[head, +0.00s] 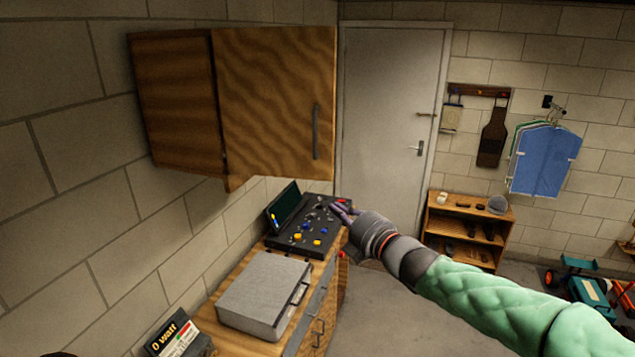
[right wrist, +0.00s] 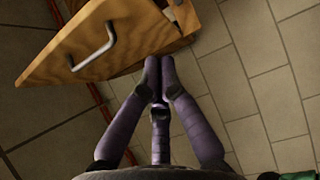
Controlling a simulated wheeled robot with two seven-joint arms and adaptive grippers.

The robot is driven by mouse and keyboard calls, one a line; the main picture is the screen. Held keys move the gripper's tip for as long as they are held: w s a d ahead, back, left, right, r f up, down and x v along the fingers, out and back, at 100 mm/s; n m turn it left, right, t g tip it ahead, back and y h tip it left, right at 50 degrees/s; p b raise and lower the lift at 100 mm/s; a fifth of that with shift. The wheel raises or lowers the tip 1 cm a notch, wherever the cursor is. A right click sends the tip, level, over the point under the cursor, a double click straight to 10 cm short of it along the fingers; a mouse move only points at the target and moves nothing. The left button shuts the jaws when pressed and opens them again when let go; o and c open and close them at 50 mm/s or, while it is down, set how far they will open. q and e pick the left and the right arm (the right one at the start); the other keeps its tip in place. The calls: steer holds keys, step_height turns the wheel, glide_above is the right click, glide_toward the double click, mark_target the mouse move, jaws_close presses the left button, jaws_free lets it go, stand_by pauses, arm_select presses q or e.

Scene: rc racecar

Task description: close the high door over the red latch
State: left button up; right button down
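The high door (head: 275,100) is a wooden panel with a vertical grey handle on the wall cabinet (head: 175,100). It stands out at an angle from the cabinet and looks open. My right gripper (head: 338,208) is below and beyond the door's lower right corner, over the far end of the counter. In the right wrist view its purple fingers (right wrist: 156,70) come together at the tips with nothing between them. A wooden panel with a metal handle (right wrist: 95,50) shows just beyond the fingertips; touch cannot be told. I cannot clearly make out a red latch. My left gripper is out of view.
The counter (head: 205,318) below holds a grey case (head: 262,295) and a black open box (head: 305,240) with coloured parts. A white room door (head: 390,110) and a small shelf (head: 465,228) stand at the back.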

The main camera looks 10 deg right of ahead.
steer(key=d+p+x, duration=0.1)
steer(key=p+x, duration=0.1)
steer(key=x, duration=0.4)
steer(key=w+d+p+x, duration=0.1)
steer(key=p+x, duration=0.1)
steer(key=x, duration=0.3)
steer(key=shift+w+d, duration=0.2)
steer(key=shift+w, duration=0.2)
steer(key=shift+f, duration=0.15)
